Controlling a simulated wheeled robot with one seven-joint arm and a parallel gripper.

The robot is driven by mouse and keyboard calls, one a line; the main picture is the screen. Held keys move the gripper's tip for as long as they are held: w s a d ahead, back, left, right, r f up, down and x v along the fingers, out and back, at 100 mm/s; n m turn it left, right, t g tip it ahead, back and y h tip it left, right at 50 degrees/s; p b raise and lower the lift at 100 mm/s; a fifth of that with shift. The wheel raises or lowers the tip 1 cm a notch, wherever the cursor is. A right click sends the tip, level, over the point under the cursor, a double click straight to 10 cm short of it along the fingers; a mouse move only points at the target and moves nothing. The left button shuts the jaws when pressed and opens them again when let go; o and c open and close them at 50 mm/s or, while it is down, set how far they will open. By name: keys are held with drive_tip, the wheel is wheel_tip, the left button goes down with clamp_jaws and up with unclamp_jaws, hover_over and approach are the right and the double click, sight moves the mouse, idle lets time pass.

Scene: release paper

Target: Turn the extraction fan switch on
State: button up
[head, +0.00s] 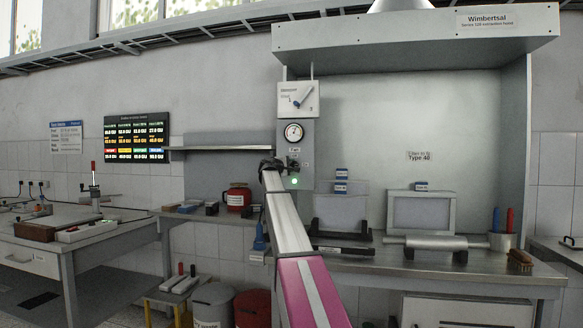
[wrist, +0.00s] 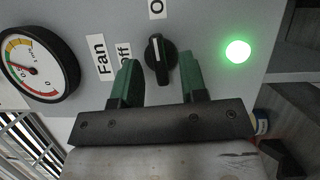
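The fan switch is a black rotary knob (wrist: 160,62) on a grey panel (wrist: 215,20), in the wrist view. Its white pointer line points up in that view, toward a partly cut-off label starting with "O" (wrist: 156,8). Labels reading "Fan" (wrist: 101,54) and "off" (wrist: 124,52) are left of it. A round green lamp (wrist: 238,52) is lit at its right. My gripper (wrist: 160,78) is open, its green fingers on either side of the knob with visible gaps. In the head view my gripper (head: 279,165) is at the panel and partly hides the knob.
A dial gauge (head: 293,132) and a lever box (head: 298,98) sit above the switch. The extraction hood (head: 420,38) overhangs at right. A shelf (head: 218,148) is left of the panel. A bench (head: 480,270) with trays and a cylinder runs below.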

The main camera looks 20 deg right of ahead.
drive_tip(key=shift+w+d, duration=0.25)
drive_tip(key=shift+d, duration=0.1)
clamp_jaws()
drive_tip(key=shift+m, duration=0.6)
unclamp_jaws()
drive_tip(key=shift+s, duration=0.1)
